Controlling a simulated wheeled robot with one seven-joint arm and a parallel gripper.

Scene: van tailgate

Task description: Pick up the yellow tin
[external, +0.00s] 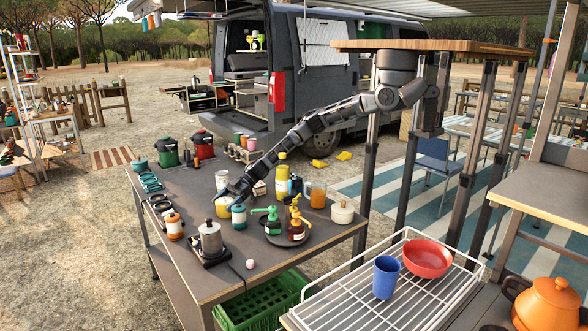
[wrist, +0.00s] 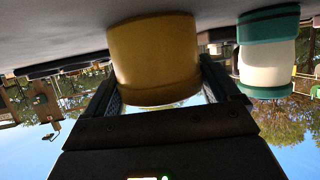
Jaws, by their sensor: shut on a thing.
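The yellow tin (external: 222,207) is near the middle of the grey table in the external view, partly covered by my gripper (external: 226,194). In the wrist view, which is upside down, the yellow tin (wrist: 153,58) sits upright between the two dark fingers of my gripper (wrist: 168,92). The jaws are shut on its sides. Its base is at or very close to the tabletop; I cannot tell whether there is a gap.
A white jar with teal bands (external: 239,216) stands close beside the tin, also in the wrist view (wrist: 267,62). A moka pot (external: 210,238), an orange-banded jar (external: 174,226), a tray of pump bottles (external: 287,236) and a yellow bottle (external: 282,182) stand around. The table's front right is clearer.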

